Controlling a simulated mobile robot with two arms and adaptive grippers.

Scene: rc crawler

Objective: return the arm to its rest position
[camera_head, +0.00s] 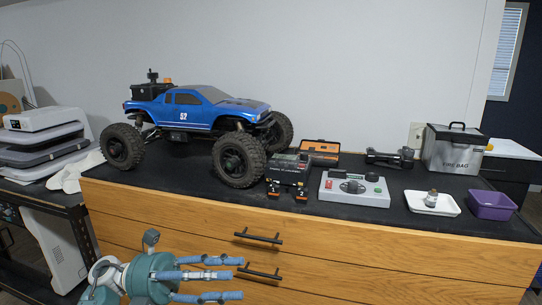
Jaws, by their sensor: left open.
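My left gripper (222,278) is in the lower left of the head view, in front of the wooden drawers and below the counter edge. Its blue-grey fingers are spread apart, pointing right, with nothing between them. My left arm (150,280) is teal and white and shows at the bottom edge. My right gripper is not in view. A blue RC crawler (190,110) with big black tires stands on the black counter top (330,209).
On the counter right of the crawler are a black battery pack (287,172), a grey charger box (353,189), a white tray (415,204), a purple bin (491,205) and a grey fire bag (453,150). Drawer handles (258,237) stick out near the gripper.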

